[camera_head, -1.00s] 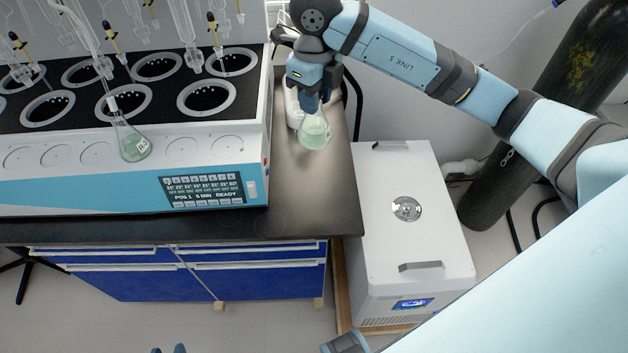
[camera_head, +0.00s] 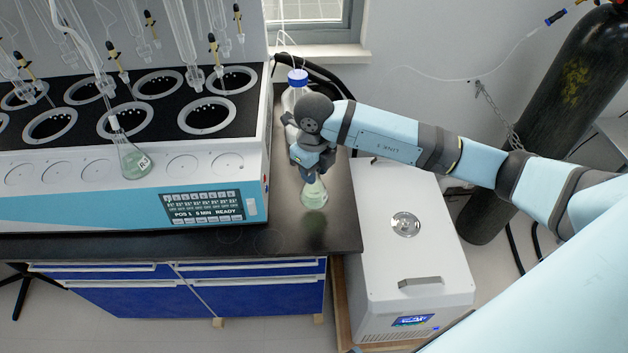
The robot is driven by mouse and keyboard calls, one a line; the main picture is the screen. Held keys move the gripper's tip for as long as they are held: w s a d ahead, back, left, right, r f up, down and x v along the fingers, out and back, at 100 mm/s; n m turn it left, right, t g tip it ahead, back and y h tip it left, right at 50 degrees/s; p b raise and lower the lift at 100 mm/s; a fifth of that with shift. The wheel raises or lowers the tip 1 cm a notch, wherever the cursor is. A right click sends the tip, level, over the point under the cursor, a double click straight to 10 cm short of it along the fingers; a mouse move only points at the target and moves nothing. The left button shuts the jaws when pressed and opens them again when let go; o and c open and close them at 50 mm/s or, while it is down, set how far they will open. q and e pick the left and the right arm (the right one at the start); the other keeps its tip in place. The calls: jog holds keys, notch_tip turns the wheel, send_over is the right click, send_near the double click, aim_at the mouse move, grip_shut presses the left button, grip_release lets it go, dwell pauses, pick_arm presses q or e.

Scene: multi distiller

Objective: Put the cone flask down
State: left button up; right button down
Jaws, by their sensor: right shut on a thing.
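The cone flask (camera_head: 314,196) holds pale green liquid and is upright over the right end of the black bench top (camera_head: 290,236). My right gripper (camera_head: 311,174) is shut on its neck from above, and the gripper body hides the top of the flask. I cannot tell whether the flask's base touches the bench or is slightly above it. My left gripper is not in view.
The distiller (camera_head: 100,205) stands left of the flask, with a second cone flask (camera_head: 133,161) at its front. A blue-capped bottle (camera_head: 297,88) stands behind my gripper. A white chiller box (camera_head: 410,255) stands right of the bench. The bench's front right is clear.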

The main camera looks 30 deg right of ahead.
jog(key=shift+f, duration=2.2)
jog(key=shift+f, duration=0.1)
jog(key=c, duration=0.9)
grip_release()
jog(key=shift+o, duration=0.2)
